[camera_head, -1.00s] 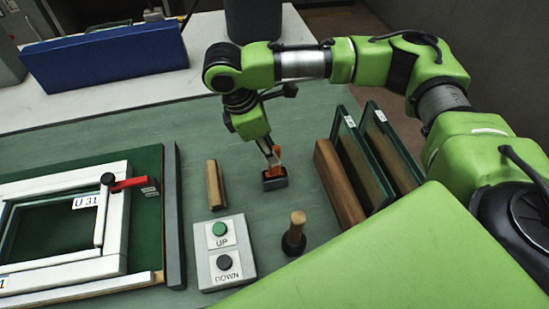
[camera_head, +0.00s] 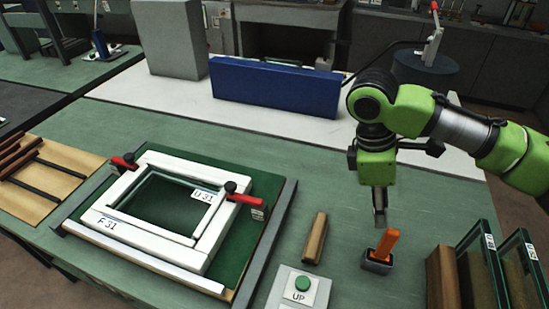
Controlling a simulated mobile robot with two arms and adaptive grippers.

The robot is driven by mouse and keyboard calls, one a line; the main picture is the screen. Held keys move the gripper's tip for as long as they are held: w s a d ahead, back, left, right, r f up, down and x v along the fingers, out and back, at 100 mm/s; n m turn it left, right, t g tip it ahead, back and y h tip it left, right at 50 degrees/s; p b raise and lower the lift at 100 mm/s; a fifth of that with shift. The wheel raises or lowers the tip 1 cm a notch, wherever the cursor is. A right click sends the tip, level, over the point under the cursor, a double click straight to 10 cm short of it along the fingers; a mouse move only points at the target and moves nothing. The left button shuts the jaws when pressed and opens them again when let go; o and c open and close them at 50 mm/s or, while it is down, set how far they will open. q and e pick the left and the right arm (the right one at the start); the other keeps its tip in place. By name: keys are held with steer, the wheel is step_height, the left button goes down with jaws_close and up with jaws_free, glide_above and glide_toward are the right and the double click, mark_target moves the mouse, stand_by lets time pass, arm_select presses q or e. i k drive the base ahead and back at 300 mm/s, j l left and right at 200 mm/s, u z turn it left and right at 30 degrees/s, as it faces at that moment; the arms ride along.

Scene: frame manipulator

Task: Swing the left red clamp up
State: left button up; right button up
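The left red clamp (camera_head: 125,162) sits at the upper left corner of the white frame (camera_head: 150,241). Its red handle points left and outward, with a black knob beside it. The right red clamp (camera_head: 246,200) sits at the frame's right side, its handle pointing right. My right gripper (camera_head: 380,222) points down, well to the right of the frame and just above an orange-handled item (camera_head: 385,243) in a small black holder. My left gripper is out of view.
The frame lies on a green board (camera_head: 240,262) with grey side rails. A wooden block (camera_head: 315,238) and a button box (camera_head: 297,290) stand right of it. Glass panes (camera_head: 482,272) stand at the far right. A blue case (camera_head: 275,86) stands behind on a white table.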

mark_target(128, 160)
steer(key=u, duration=1.2)
